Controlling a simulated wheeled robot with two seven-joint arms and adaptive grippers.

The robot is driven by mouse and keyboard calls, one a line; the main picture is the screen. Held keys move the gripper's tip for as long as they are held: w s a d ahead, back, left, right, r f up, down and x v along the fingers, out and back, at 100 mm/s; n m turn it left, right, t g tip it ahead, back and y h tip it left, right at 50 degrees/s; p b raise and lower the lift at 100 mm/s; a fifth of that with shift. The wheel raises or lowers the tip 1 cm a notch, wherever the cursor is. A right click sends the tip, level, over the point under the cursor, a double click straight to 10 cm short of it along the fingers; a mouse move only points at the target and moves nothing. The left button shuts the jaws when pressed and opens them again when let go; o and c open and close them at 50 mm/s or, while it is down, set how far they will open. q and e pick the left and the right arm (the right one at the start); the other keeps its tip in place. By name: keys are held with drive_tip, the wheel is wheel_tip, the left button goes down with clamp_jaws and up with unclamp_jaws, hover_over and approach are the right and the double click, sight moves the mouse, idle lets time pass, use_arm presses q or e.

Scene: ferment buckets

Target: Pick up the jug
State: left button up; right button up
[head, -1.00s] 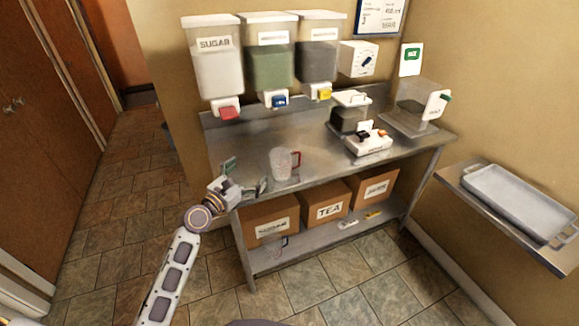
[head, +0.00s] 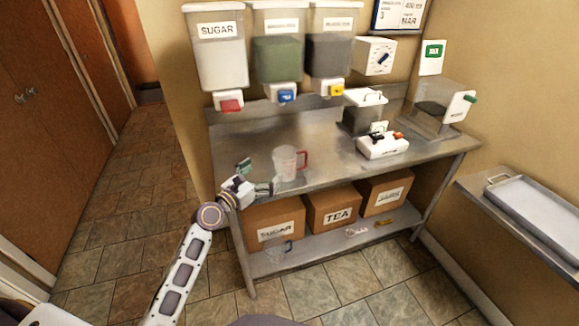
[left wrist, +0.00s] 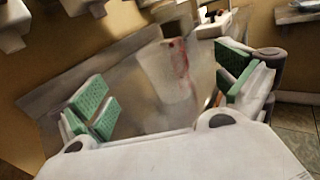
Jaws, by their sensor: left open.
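The clear jug (head: 287,164) with a red handle stands upright on the steel table near its front left edge. My left gripper (head: 258,179) is open at the table's front left edge, just left of the jug and apart from it in the head view. In the left wrist view the jug (left wrist: 168,72) shows blurred ahead, between the open green-padded fingers of my left gripper (left wrist: 165,95), with its red handle on the right. Nothing is between the fingertips. My right gripper is not in view.
Sugar (head: 220,58), green (head: 277,60) and grey (head: 328,55) dispensers hang above the table's back. A white scale-like device (head: 382,146) and a dark-filled container (head: 363,115) stand to the right. Cardboard boxes (head: 337,208) sit on the lower shelf. The tabletop around the jug is clear.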

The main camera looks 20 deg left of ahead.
sight(279, 160)
use_arm(q)
drive_tip(key=shift+x, duration=3.85)
drive_tip(key=shift+w+d+f, duration=0.1)
drive_tip(key=shift+w+d, duration=0.1)
drive_tip(key=shift+w, duration=0.3)
